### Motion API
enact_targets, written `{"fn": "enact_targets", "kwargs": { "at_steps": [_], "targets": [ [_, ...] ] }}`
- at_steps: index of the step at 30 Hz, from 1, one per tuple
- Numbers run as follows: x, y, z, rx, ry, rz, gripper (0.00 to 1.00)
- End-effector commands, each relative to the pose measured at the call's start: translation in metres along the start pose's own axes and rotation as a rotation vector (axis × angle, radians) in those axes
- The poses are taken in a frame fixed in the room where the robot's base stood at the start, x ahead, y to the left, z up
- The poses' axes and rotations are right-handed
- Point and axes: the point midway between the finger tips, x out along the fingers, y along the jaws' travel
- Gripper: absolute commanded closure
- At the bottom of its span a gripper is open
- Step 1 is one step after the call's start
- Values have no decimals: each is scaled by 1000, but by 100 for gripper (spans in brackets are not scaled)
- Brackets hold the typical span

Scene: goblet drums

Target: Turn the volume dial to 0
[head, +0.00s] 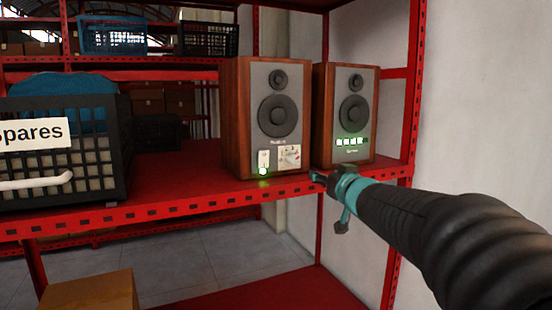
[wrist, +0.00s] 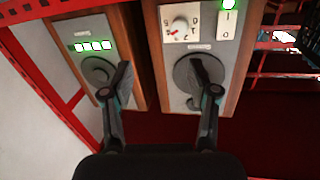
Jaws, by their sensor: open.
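The volume dial is a small white knob on a pale numbered plate. It sits low on the front of the left wooden speaker (head: 247,110) in the head view, where the dial (head: 291,156) is small. In the wrist view the dial (wrist: 180,24) appears upside down near the top, with a red mark towards its lower left; the exact number is unclear. My gripper (head: 318,177) is open and empty, in front of the shelf edge, below and right of the dial. In the wrist view my gripper (wrist: 163,78) has its fingers spread, apart from the dial.
A rocker switch (head: 263,158) with a green light is left of the dial. The right speaker (head: 338,105) shows several lit green bars (wrist: 93,46). The red shelf (head: 190,192) has a front lip. A black crate (head: 60,125) stands left; an upright (head: 413,90) is right.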

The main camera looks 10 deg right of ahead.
Motion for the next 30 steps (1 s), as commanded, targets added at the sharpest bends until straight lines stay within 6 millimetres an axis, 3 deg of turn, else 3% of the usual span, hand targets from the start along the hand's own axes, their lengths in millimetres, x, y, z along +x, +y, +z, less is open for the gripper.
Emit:
{"fn": "enact_targets", "kwargs": {
  "at_steps": [3, 14, 30],
  "targets": [
    [21, -6, -4, 15, 18, -99, 40],
    [53, -17, -3, 29, 20, -172, 40],
    [145, -33, -6, 27, 21, -169, 40]
  ]
}}
